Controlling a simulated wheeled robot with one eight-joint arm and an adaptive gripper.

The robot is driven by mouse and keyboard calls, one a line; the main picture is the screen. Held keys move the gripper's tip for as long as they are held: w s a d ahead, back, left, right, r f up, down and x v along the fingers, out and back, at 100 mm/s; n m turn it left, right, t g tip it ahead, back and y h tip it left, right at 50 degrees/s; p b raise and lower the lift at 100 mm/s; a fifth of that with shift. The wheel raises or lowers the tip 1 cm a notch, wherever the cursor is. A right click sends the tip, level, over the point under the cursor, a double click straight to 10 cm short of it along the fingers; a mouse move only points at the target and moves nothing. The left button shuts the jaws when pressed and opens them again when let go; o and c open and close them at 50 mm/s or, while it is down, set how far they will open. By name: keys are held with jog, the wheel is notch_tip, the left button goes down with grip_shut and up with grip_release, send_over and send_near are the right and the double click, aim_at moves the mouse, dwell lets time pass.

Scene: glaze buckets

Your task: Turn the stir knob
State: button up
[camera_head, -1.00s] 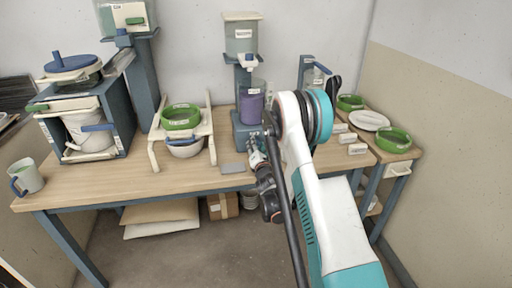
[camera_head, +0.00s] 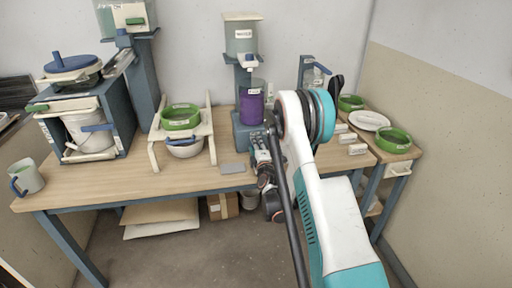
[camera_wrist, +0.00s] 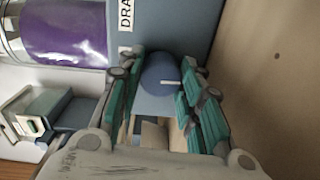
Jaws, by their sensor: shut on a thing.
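A round blue knob (camera_wrist: 161,75) with a short white mark sits on the blue-grey base of the stand in the wrist view. My gripper (camera_wrist: 160,92) has its green-padded fingers on both sides of the knob and is shut on it. A label (camera_wrist: 126,18) reading "DRA", cut off by the frame edge, is on the panel beside the knob. In the head view my gripper (camera_head: 262,150) is at the front of the stand's base (camera_head: 243,132), below a vessel of purple liquid (camera_head: 251,107). The knob is hidden there by my arm.
A clear hopper (camera_head: 240,40) stands above the purple vessel. To the left are a rack with a green ring (camera_head: 181,117) and a bucket in a blue frame (camera_head: 88,128). A grey plate (camera_head: 233,168) lies on the table (camera_head: 135,182). White blocks (camera_head: 357,149) lie right of my arm.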

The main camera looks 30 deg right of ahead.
jog(key=shift+m, duration=2.1)
jog(key=o, duration=1.1)
jog(key=shift+c, duration=0.2)
